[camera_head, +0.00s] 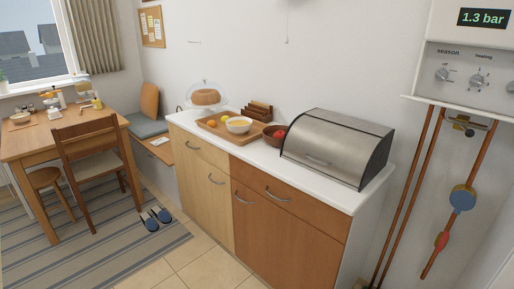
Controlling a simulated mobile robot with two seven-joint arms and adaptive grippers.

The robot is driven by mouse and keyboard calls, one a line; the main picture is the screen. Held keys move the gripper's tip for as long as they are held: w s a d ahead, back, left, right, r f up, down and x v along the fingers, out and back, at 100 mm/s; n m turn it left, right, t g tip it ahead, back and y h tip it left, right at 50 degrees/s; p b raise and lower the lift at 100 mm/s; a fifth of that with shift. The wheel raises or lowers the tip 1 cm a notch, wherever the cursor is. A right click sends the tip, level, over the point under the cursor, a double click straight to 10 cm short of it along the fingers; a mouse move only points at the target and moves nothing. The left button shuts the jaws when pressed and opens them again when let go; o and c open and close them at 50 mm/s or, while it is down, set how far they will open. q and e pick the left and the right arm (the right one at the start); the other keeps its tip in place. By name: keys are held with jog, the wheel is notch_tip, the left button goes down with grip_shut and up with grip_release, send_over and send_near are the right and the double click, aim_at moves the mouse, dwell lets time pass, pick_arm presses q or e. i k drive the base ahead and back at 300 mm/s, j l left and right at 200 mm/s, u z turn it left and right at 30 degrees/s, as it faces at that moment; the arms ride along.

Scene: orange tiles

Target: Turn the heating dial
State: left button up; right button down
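The heating dial (479,78) is a round silver knob under the small word "heating" on the white boiler panel (450,64) at the upper right. A second knob, the season dial (443,74), sits to its left under the word "season". A third knob (510,87) is partly cut off at the right edge. The pressure display (483,17) above reads 1.3 bar. The heating dial's exact setting is too small to read. Neither of my grippers shows in this view.
Copper pipes (407,195) hang below the boiler. A counter with wooden cabinets (290,215) stands to its left, carrying a steel bread box (338,147) and a food tray (222,134). A table (35,141) and chair (92,150) stand further left. Floor tiles (200,268) in front are clear.

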aim_at(477, 80)
jog(key=z, duration=1.5)
jog(key=i+j, duration=0.15)
jog(key=j, duration=0.2)
jog(key=i+j+z, duration=0.1)
jog(key=j, duration=0.3)
jog(key=i+j, duration=0.2)
jog(key=j, duration=0.15)
jog(key=i+j+z, duration=0.1)
jog(key=j, duration=0.25)
